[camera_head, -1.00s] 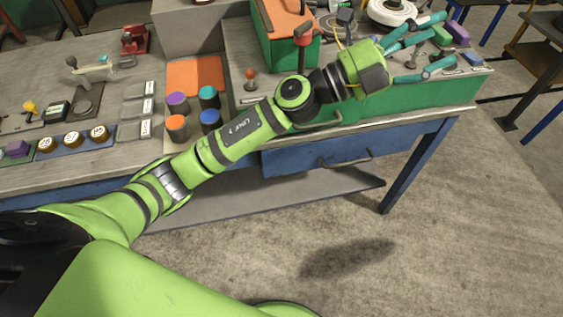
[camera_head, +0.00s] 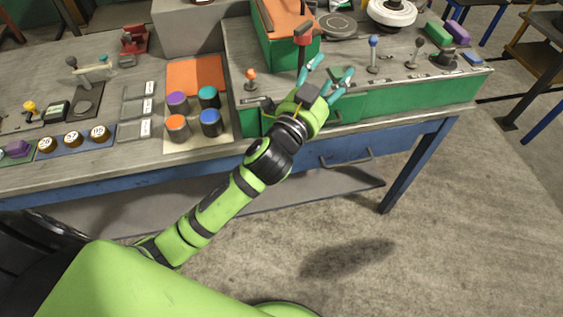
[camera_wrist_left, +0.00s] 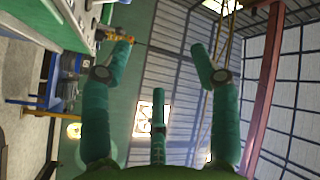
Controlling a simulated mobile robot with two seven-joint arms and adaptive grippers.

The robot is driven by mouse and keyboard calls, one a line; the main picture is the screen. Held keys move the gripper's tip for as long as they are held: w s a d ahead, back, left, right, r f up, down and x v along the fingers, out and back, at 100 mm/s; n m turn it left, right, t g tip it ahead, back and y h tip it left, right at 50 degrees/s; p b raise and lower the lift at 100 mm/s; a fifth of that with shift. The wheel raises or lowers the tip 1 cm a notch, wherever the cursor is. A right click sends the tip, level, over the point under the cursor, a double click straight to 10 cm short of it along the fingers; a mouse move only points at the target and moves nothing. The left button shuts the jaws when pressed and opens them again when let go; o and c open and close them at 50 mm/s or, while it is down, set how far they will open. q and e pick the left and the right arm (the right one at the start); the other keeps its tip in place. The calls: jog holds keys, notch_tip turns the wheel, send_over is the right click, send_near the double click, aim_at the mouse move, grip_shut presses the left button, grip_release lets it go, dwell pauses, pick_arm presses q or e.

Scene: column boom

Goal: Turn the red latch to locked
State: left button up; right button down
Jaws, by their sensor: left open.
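A lever with a red block-shaped handle (camera_head: 303,33) stands upright on a dark shaft, in front of the green box (camera_head: 284,50) with the orange top; it may be the red latch, but I cannot tell for sure. My left gripper (camera_head: 330,78) is open and empty over the front of the green bench unit, just right of and below that lever. Its teal fingers are spread and point up and to the right. In the left wrist view the fingers (camera_wrist_left: 160,75) are apart with nothing between them. A small orange part shows by the left fingertip there. My right gripper is out of view.
An orange-knobbed lever (camera_head: 251,75) stands left of the gripper. A blue-knobbed lever (camera_head: 374,43) and a grey one (camera_head: 416,46) stand to the right. Several coloured round pieces (camera_head: 209,97) sit on a board at the left. The floor in front is clear.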

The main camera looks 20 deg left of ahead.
pick_arm(q)
jog(key=s+a+f+n+g+y, duration=0.1)
jog(key=s+a+f+g, duration=0.1)
jog(key=f, duration=0.5)
jog(key=s+a+f+n+g+y, duration=0.1)
jog(key=s+a+f+n+g, duration=0.1)
jog(key=f, duration=0.6)
jog(key=s+a+f+n+g+y, duration=0.2)
jog(key=s+f+g, duration=0.1)
jog(key=f, duration=0.5)
jog(key=shift+s+a+f+g+b, duration=0.15)
jog(key=shift+s+a+g+b, duration=0.2)
jog(key=shift+a+g+b, duration=0.05)
